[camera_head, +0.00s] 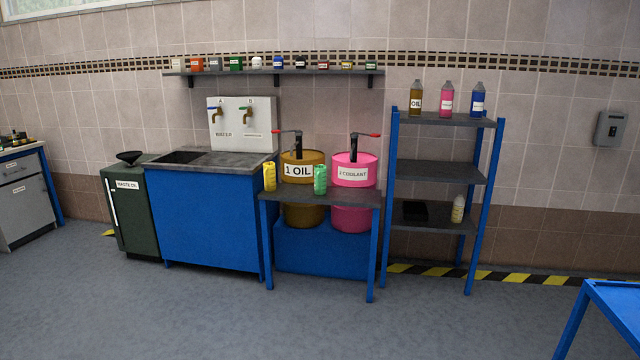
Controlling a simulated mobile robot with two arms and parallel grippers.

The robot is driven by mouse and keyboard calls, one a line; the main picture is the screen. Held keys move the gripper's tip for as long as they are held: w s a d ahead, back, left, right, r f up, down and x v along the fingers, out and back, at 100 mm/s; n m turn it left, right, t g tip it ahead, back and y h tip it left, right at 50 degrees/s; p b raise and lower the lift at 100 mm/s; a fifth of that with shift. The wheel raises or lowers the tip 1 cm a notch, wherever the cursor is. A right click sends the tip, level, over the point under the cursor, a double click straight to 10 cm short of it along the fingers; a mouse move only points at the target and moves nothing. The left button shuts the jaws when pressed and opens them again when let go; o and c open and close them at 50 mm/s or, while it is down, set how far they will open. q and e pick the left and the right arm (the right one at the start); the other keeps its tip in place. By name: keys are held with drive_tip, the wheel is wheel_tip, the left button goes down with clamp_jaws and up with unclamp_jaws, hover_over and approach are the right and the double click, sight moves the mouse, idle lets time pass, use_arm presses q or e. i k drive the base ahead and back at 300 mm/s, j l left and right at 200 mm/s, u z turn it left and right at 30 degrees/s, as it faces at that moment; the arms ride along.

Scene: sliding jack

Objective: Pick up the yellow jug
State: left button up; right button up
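The yellow jug (269,177) stands upright on the left end of a small dark-topped table with blue legs (340,197). It is left of the brown oil drum (298,172), and nothing blocks its front. A green jug (320,180) stands on the same table to its right. Neither of my grippers is in view.
A pink coolant drum (355,170) stands behind the table. The blue sink cabinet (205,218) is just left, and a blue shelf rack (437,173) is right. A blue table (615,305) shows at lower right. The grey floor in front (250,325) is clear.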

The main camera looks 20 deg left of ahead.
sight(269, 171)
drive_tip(key=i+u, duration=0.2)
drive_tip(key=i, duration=2.55)
